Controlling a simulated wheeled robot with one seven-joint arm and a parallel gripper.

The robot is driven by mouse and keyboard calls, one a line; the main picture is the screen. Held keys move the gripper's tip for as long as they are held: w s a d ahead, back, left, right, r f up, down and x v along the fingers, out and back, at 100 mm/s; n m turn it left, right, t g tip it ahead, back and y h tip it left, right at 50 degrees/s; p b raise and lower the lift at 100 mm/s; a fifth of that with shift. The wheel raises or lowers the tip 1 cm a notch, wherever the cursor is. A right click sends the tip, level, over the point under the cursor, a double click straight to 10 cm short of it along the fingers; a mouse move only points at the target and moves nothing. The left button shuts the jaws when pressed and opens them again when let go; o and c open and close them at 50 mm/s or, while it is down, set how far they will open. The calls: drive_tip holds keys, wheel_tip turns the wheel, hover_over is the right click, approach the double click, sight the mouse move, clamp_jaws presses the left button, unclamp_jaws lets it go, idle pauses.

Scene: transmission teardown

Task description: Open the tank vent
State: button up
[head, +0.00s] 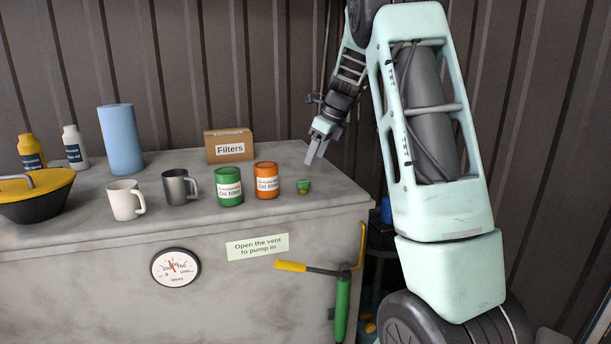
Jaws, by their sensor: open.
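A small vent fitting with a green top and a brownish base, likely the tank vent (303,187), sits on the top of the grey tank (335,195) near its right end. My gripper (313,155) is above and behind it, pointing down and left, apart from it and empty. The jaws are open, though the gap between the fingers is hard to see from here. A label (257,247) on the tank front reads "Open the vent to pump in".
A green oil filter can (229,186) and an orange one (266,180) stand left of the vent. A "Filters" box (229,146), two mugs, a blue roll (120,139) and bottles are farther left.

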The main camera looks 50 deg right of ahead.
sight(304, 182)
drive_tip(key=p+x, duration=0.1)
drive_tip(key=x, duration=0.7)
drive_tip(key=shift+w+f, duration=0.1)
drive_tip(key=shift+f, duration=0.25)
drive_tip(key=c, duration=1)
